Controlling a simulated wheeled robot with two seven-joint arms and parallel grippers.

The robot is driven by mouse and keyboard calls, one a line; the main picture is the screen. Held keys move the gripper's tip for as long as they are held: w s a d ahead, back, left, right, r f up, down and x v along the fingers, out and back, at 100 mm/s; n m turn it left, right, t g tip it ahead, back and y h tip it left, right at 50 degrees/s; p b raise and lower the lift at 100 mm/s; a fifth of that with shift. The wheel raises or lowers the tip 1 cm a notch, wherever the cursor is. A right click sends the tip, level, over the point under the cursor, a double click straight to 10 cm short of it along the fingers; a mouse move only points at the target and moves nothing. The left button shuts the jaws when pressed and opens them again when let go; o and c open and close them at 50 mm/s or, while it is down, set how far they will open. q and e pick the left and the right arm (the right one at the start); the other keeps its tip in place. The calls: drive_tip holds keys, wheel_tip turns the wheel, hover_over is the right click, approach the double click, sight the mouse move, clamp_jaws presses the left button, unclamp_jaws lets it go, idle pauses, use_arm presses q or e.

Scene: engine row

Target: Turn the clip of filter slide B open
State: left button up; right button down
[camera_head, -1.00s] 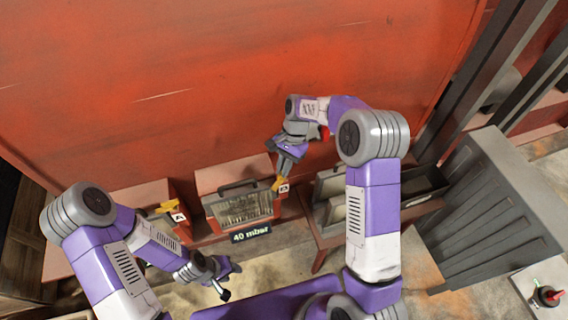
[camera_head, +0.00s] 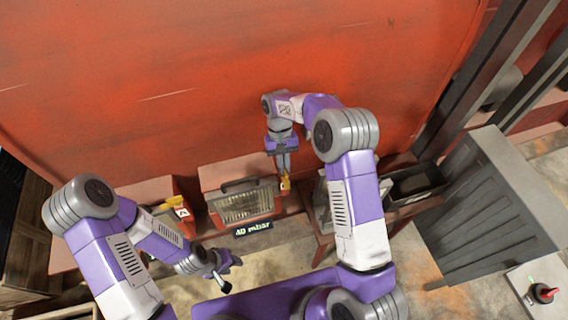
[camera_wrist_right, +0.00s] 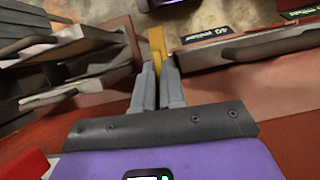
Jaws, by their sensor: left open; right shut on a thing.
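Filter slide B's yellow clip (camera_head: 285,182) is at the right end of the grey-handled filter slide (camera_head: 247,207) in the head view. My right gripper (camera_head: 284,170) is shut on this clip, coming from above. In the right wrist view, the yellow clip (camera_wrist_right: 157,40) stands between the closed fingertips (camera_wrist_right: 157,68). The fingers partly hide the clip and its B label. My left gripper (camera_head: 222,274) is open and empty, low in front of the slides, apart from them.
Another yellow clip with an A label (camera_head: 181,213) is on the left. A "40 mbar" display (camera_head: 253,228) sits below the slide. Open grey trays (camera_head: 418,186) are to the right, beside a grey ribbed cabinet (camera_head: 490,215). A red wall rises behind.

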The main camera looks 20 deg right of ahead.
drive_tip(key=shift+r+n, duration=0.1)
drive_tip(key=shift+n, duration=0.5)
drive_tip(key=c, duration=1.2)
unclamp_jaws()
wheel_tip(320, 180, up, 10)
